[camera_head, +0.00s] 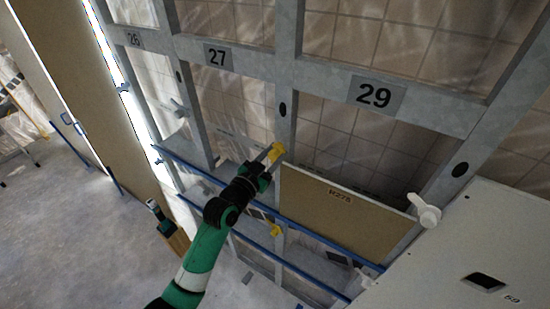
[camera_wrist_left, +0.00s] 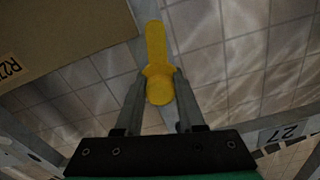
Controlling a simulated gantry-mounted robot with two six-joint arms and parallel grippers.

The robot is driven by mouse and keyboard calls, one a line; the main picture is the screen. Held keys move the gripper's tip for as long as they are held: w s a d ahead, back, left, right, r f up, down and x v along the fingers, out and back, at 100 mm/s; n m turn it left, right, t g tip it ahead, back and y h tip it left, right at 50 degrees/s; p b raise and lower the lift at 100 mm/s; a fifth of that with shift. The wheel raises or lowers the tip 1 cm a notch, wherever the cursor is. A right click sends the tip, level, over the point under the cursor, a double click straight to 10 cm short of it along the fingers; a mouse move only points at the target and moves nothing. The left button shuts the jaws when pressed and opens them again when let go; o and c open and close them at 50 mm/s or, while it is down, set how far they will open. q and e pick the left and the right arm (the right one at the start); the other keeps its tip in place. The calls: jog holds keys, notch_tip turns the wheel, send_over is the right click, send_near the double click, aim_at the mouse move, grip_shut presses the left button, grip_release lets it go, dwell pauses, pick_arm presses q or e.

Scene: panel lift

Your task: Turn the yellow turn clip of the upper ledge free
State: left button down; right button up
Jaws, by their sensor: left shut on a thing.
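The yellow turn clip (camera_head: 276,151) of the upper ledge sits on the grey upright between bays 27 and 29. My left gripper (camera_head: 270,157) reaches it from the lower left and is shut on it. In the left wrist view the clip (camera_wrist_left: 156,40) stands between the two fingers (camera_wrist_left: 160,88), its round end gripped and its long arm pointing toward the top of the picture. The upper blue ledge (camera_head: 328,239) runs below the clip. My right gripper is not in view.
A tan panel (camera_head: 340,215) stands close right of the clip, behind the upper ledge. A second yellow clip (camera_head: 276,230) sits lower, near the lower blue ledge (camera_head: 300,270). A white handle-like piece (camera_head: 428,212) is at the panel's right corner. A large white panel (camera_head: 490,240) fills the lower right.

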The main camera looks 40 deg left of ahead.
pick_arm(q)
jog(key=m+b, duration=0.3)
jog(key=m, duration=0.1)
jog(key=shift+f+m, duration=0.1)
jog(key=shift+m, duration=0.2)
jog(key=m+b, duration=0.2)
jog(key=m, duration=0.3)
jog(key=shift+a+b, duration=0.1)
jog(key=shift+b, duration=0.2)
jog(key=m+b, duration=0.2)
jog(key=m, duration=0.6)
jog(key=m+b, duration=0.1)
jog(key=m, duration=0.2)
jog(key=shift+r+m, duration=0.25)
jog(key=shift+m, duration=0.05)
jog(key=c, duration=0.5)
grip_release()
